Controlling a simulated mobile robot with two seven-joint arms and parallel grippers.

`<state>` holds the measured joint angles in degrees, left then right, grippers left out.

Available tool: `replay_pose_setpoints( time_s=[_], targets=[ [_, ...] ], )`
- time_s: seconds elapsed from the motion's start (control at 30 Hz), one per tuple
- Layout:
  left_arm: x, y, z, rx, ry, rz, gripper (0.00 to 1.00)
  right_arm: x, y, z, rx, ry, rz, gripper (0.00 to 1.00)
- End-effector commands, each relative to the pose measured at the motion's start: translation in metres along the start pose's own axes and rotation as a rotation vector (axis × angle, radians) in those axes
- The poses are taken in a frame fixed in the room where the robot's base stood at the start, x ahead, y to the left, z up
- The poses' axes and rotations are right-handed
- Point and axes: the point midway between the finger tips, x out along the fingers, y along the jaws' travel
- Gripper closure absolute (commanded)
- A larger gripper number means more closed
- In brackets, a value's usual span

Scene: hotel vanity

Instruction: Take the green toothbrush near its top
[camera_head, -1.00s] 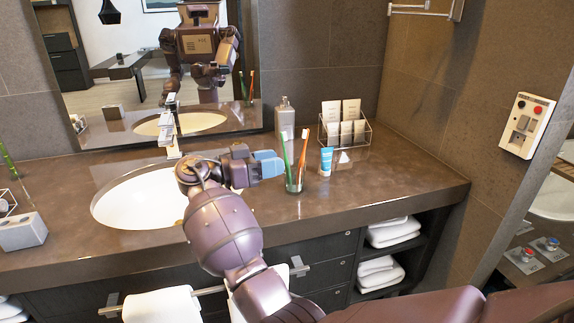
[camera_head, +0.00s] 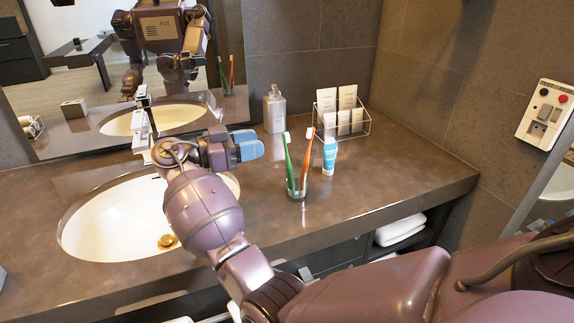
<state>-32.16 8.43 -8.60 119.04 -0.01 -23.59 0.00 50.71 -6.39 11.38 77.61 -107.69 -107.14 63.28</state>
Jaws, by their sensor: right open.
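The green toothbrush (camera_head: 289,163) stands tilted in a clear glass cup (camera_head: 297,193) on the counter, with its white bristled head up. An orange toothbrush (camera_head: 306,160) stands in the same cup, just to its right. My right gripper (camera_head: 256,146), with blue fingertips, points right toward the upper part of the green toothbrush. It is open and empty, with a visible gap between its tips and the brush. My left gripper is not directly in view.
A toothpaste tube (camera_head: 329,157) stands right of the cup. A soap bottle (camera_head: 274,109) and a wire rack (camera_head: 341,121) with cards are behind. The sink (camera_head: 105,222) and its tap (camera_head: 142,118) are left, below the mirror. The counter right of the tube is clear.

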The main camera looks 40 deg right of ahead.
Motion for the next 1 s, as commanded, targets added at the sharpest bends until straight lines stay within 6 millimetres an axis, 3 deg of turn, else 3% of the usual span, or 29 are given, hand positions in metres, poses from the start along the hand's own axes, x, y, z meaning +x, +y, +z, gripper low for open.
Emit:
replay_pose_setpoints(
  time_s=[0.2, 0.47, 0.73, 1.0],
  targets=[
    [-0.005, -0.003, -0.002, 0.005, 0.003, -0.002, 0.57, 0.032, 0.0, -0.002, 0.002, 0.0, 0.003, 0.57],
    [-0.005, -0.003, -0.005, 0.005, 0.008, -0.003, 0.57, 0.048, -0.001, -0.001, 0.001, -0.001, 0.003, 0.57],
    [-0.007, -0.003, -0.011, -0.002, 0.017, -0.005, 0.57, 0.083, -0.002, -0.002, 0.001, 0.0, 0.002, 0.57],
    [-0.006, -0.001, -0.009, -0.008, 0.013, -0.006, 0.57, 0.09, -0.003, 0.0, -0.001, 0.0, 0.0, 0.57]
  ],
)
